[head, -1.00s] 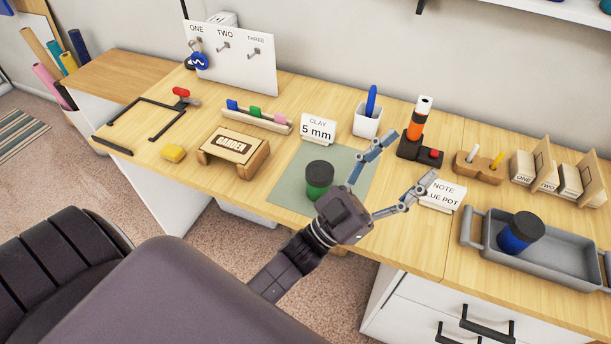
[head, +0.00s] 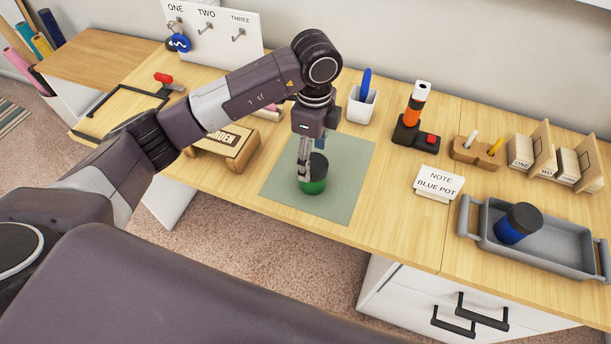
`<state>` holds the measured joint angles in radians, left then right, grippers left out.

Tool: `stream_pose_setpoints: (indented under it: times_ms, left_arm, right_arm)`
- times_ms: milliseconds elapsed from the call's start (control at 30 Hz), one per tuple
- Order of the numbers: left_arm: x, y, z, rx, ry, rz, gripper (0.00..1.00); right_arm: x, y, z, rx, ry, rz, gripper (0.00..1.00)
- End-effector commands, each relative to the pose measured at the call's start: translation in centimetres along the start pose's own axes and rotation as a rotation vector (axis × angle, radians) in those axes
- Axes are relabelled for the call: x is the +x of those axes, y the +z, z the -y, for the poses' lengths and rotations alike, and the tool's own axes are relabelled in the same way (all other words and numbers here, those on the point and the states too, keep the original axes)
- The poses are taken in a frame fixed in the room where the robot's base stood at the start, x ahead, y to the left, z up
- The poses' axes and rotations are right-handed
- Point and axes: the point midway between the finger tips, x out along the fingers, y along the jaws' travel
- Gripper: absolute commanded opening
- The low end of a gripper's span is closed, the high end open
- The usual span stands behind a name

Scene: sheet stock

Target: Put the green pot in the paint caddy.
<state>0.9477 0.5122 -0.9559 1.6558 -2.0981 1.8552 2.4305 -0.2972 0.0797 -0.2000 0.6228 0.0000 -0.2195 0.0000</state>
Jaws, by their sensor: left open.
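The green pot (head: 317,186), with a black lid, stands upright on the grey-green mat (head: 345,192). My left gripper (head: 304,176) points down at the pot, with its open fingers at the pot's lid and left side. The fingers overlap the pot in the picture, and I cannot tell whether they touch it. The grey paint caddy (head: 562,252) is a shallow tray with end handles at the right of the bench. My right gripper is not in view.
A note card (head: 438,183) reading "NOTE BLUE POT" stands between mat and caddy. Behind are a white cup (head: 361,105), a black stand with an orange tool (head: 415,130) and a wooden holder (head: 476,151). A wooden "GARDEN" stamp block (head: 226,147) sits left of the mat.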

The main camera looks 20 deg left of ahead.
Motion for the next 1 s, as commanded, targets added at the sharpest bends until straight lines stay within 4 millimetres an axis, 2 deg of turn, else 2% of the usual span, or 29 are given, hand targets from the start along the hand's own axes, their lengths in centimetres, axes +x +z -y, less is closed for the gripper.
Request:
stream_pose_setpoints:
  times_ms: [33,133,467,700,1000]
  left_arm:
    - [0.6,0.1,0.2,-0.004,-0.005,0.003,0.65]
    - [1.0,0.2,0.2,-0.008,-0.005,0.004,0.65]
    - [4.4,0.1,0.1,-0.007,-0.001,0.003,0.65]
    - [7.8,0.0,0.2,-0.005,-0.003,0.001,0.65]
    - [8.4,0.0,0.3,-0.004,-0.005,0.001,0.63]
  right_arm:
    - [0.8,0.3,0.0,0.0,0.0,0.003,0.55]
    - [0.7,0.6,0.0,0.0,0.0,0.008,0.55]
    - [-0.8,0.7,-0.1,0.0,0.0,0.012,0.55]
    - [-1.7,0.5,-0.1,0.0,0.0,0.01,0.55]
    - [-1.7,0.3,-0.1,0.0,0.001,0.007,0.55]
